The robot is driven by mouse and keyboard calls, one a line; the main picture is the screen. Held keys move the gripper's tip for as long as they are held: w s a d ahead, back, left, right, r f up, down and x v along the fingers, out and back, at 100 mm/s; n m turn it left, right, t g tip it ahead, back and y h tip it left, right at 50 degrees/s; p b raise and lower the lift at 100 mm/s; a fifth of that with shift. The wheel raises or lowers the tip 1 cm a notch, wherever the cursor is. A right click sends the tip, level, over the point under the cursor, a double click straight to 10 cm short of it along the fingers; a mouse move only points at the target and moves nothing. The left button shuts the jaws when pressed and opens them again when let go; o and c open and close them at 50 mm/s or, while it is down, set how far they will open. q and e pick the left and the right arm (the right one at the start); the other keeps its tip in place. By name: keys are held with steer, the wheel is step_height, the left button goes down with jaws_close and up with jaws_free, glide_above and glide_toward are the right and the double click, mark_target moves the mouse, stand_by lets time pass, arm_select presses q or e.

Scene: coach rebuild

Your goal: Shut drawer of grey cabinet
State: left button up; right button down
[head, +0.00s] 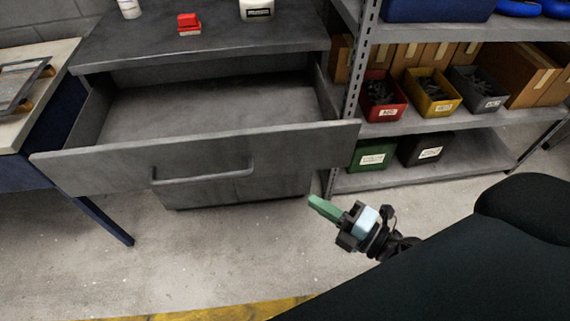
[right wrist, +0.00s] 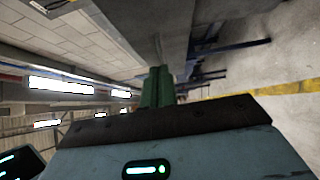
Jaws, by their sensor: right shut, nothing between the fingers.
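The grey cabinet (head: 105,40) stands at the upper left in the head view. Its drawer (head: 100,163) is pulled well out and looks empty inside. A bar handle (head: 203,174) runs across the drawer front. My right gripper (head: 318,204), with green fingers, is shut and empty. In the right wrist view the shut green fingers (right wrist: 157,88) point toward a grey surface, probably the cabinet or drawer. My left gripper is not in view.
A shelf rack (head: 440,180) with several small bins stands right of the cabinet, its post close to the drawer. A workbench (head: 40,110) with blue legs is at the left. A red object (head: 189,22) and white containers stand on the cabinet top. The floor in front is clear.

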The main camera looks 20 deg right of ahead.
steer(key=p, duration=0.3)
glide_toward(266, 157)
steer(key=w+a, duration=0.1)
steer(key=a, duration=0.3)
steer(key=w, duration=0.2)
steer(key=w+d, duration=0.1)
steer(key=shift+w+b, duration=0.3)
steer(key=shift+w, duration=0.2)
